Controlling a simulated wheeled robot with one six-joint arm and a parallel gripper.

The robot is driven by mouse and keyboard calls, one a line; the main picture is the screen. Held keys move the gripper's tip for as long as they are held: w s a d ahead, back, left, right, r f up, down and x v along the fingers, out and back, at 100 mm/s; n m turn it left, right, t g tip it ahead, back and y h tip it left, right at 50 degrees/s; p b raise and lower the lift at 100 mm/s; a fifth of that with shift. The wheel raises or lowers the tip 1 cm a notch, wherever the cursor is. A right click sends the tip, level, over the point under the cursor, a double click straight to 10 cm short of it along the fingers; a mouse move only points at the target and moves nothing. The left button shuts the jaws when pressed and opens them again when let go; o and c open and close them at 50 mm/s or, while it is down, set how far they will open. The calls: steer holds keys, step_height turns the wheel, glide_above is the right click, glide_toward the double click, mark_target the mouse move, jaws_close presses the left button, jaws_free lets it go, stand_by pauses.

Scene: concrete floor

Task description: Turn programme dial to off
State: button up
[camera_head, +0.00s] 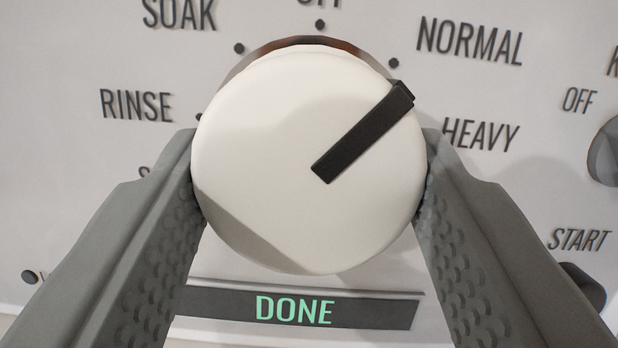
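The programme dial (270,150) is a large round white knob in the middle of the view. Its black pointer bar (362,133) points to the upper right, between the NORMAL (469,41) and HEAVY (480,135) labels. A label cut off by the top edge (320,3), apparently OFF, sits above the dial with a dot below it. My gripper (310,175) has one grey finger on each side of the dial. Both fingertips appear to press against its rim and are partly hidden behind its face.
The pale panel carries SOAK (179,14) and RINSE (136,105) labels at left. A dark display (230,303) below the dial reads DONE in green. At right are a grey knob (605,152) by a smaller OFF label, and a dark button (582,284) below START.

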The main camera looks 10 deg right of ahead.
steer(key=shift+n, duration=0.4)
steer(key=n+y, duration=0.1)
steer(key=n, duration=0.2)
steer(key=shift+d+y, duration=0.15)
steer(key=shift+y, duration=0.15)
steer(key=shift+d+r+n+g+y, duration=0.15)
steer(key=shift+n+y, duration=0.3)
steer(key=shift+n, duration=0.95)
steer(key=shift+a+f+n+g+y, duration=0.1)
steer(key=shift+n+g+y, duration=0.25)
steer(key=shift+n, duration=1.05)
steer(key=o, duration=1)
steer(key=shift+s+r, duration=0.1)
steer(key=s, duration=0.5)
steer(key=s+r, duration=0.1)
steer(key=s, duration=1.1)
steer(key=shift+s+d+r, duration=0.1)
steer(key=shift+d+r, duration=0.1)
